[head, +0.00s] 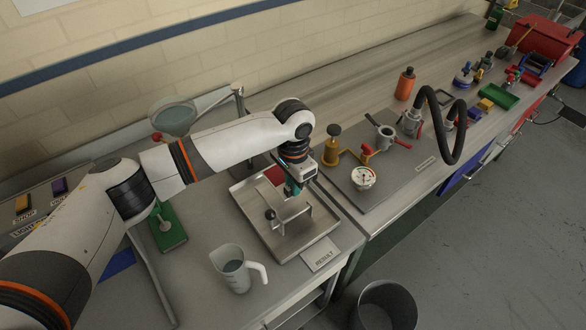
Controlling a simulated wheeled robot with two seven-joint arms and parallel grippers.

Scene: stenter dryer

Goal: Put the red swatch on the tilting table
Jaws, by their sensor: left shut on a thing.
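The tilting table (290,214) is a small grey metal stand with a dark knob. It sits inside a shallow metal tray (306,246) on the bench. The red swatch (274,175) shows as a small red patch at the back of the tray, just left of my left gripper (293,189). The gripper points down over the back part of the tilting table and is shut on the swatch. The gripper body and wrist hide part of the swatch, and I cannot tell whether it touches the table. My right gripper is out of view.
A dial gauge (363,177) and valve fittings stand on a plate to the right. A green-based stand (168,230) is at left. A bin (386,306) is on the floor.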

